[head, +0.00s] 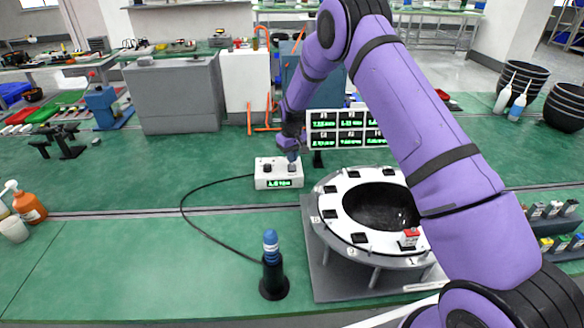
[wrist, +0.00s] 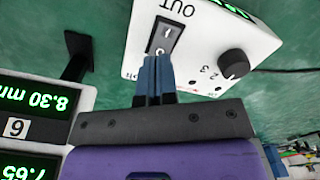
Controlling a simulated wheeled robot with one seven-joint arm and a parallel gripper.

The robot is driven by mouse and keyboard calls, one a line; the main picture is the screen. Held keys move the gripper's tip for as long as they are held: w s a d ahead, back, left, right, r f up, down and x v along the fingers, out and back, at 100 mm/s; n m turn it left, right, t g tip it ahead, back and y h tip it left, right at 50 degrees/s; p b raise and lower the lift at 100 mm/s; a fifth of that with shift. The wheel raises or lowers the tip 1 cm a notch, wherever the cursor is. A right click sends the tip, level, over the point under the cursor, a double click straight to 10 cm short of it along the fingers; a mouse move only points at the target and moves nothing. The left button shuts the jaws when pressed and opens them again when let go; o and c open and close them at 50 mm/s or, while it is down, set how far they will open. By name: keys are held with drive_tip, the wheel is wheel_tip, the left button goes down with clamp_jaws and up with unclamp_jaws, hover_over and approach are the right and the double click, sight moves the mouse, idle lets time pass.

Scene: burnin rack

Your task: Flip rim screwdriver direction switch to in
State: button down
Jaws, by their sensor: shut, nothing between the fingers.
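The white screwdriver control box (head: 279,176) sits on the green bench with a lit green display and a black knob. It also shows upside down in the wrist view (wrist: 205,42). The black rocker direction switch (wrist: 165,39) has marks on its face and "OUT" printed beside one end. The rim screwdriver (head: 271,255), blue-topped, stands upright in a black holder, cabled to the box.
A white ring fixture (head: 331,214) with a red-topped block stands right of the box, under my arm. A panel of green displays (head: 345,129) stands behind; it fills the lower left of the wrist view (wrist: 25,125).

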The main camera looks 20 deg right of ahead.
drive_tip(key=shift+r, duration=2.5)
drive_tip(key=shift+r, duration=0.35)
drive_tip(key=s+d+r+m+t, duration=0.1)
drive_tip(key=s+r, duration=0.6)
drive_tip(key=r, duration=0.3)
drive_tip(key=s+d+r+t, duration=0.1)
drive_tip(key=s+d+r, duration=0.1)
drive_tip(key=s+r, duration=0.65)
drive_tip(key=s+d+r+m+t, duration=0.1)
drive_tip(key=s+r, duration=0.4)
drive_tip(key=r, duration=0.6)
drive_tip(key=s+d+r+m+t, duration=0.1)
drive_tip(key=s+r, duration=0.1)
drive_tip(key=s, duration=1.2)
drive_tip(key=s+d+r+t, duration=0.1)
drive_tip(key=s+d+r, duration=0.1)
drive_tip(key=s, duration=1.3)
drive_tip(key=shift+s+m, duration=0.3)
drive_tip(key=shift+m, duration=0.1)
